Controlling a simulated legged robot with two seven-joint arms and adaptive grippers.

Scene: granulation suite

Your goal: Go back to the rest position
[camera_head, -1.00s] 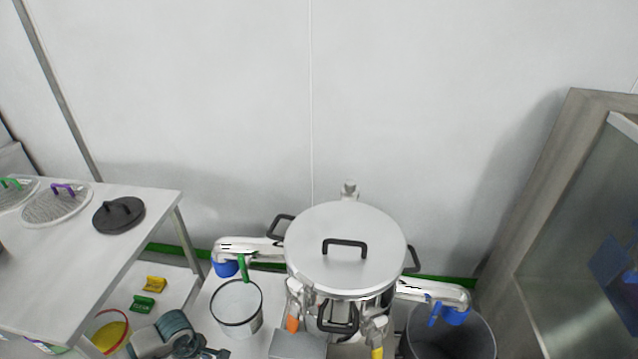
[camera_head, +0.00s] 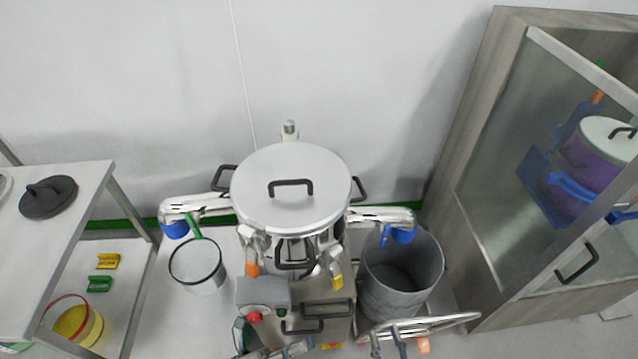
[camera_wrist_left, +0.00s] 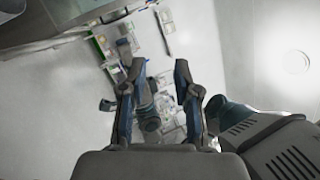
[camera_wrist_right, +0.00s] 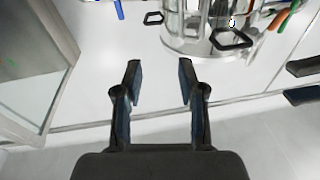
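My left gripper (camera_wrist_left: 157,85) is open in the left wrist view, with its two dark fingers apart. Nothing is clearly held between them; a cluttered area with small items shows far behind. The steel machine with a round lid (camera_head: 290,187) stands in the middle of that view. Its base also shows at the top of the right wrist view (camera_wrist_right: 190,42).
A grey bin (camera_head: 375,300) stands right of the machine and a white bucket (camera_head: 205,283) left of it. A steel table (camera_head: 70,235) with a dark round lid (camera_head: 48,197) is at left. A glass-fronted cabinet (camera_head: 450,150) is at right. A yellow-bottomed container (camera_head: 92,330) sits low left.

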